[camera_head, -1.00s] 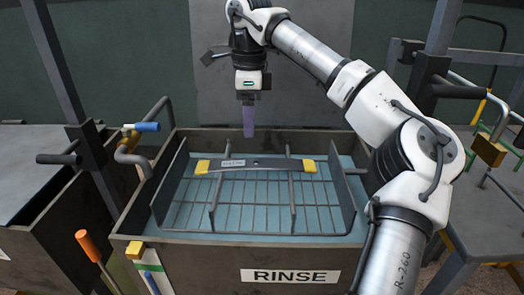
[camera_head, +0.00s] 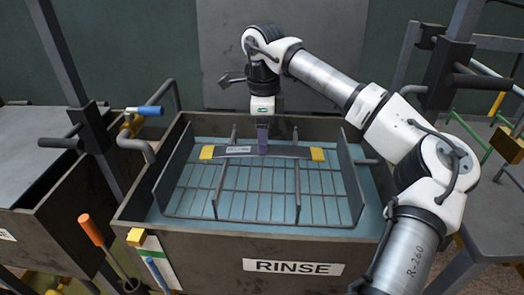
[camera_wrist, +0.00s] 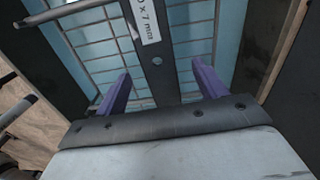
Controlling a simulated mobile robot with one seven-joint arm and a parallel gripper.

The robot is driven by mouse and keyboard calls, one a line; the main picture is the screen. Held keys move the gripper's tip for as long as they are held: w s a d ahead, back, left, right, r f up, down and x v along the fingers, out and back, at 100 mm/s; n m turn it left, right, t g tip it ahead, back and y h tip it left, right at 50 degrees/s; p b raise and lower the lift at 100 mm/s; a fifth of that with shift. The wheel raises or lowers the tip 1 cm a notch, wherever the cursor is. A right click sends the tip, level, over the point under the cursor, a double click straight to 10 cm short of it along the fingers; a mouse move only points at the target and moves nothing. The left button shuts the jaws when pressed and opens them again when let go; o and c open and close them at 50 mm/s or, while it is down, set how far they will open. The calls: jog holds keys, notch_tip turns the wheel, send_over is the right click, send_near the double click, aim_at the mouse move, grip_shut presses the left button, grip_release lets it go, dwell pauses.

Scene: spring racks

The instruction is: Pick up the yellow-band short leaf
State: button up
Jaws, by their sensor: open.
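The short leaf, a dark flat bar with yellow bands at both ends (camera_head: 290,152), lies across the wire rack (camera_head: 258,215) in the RINSE tank. It has a white label and a small round bolt near its middle. My gripper (camera_head: 263,152) is over the leaf's middle, pointing down. In the wrist view, the leaf (camera_wrist: 162,88) runs between the two purple fingers of my gripper (camera_wrist: 162,72), with a gap on each side. The gripper is open and holds nothing. I cannot tell how far the fingertips reach below the leaf.
The tank's RINSE front wall (camera_head: 200,245) and the rack's raised side plates (camera_head: 350,180) surround the leaf. A blue-handled valve (camera_head: 145,111) stands at the left rim. An orange-handled tool (camera_head: 91,230) is at the front left. A padlock (camera_head: 507,145) hangs at the right.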

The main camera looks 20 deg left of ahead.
jog(key=shift+s+f, duration=0.2)
jog(key=shift+f, duration=1.65)
jog(key=c, duration=1.1)
jog(key=shift+r, duration=0.1)
jog(key=shift+c, duration=1.3)
jog(key=shift+r, duration=0.15)
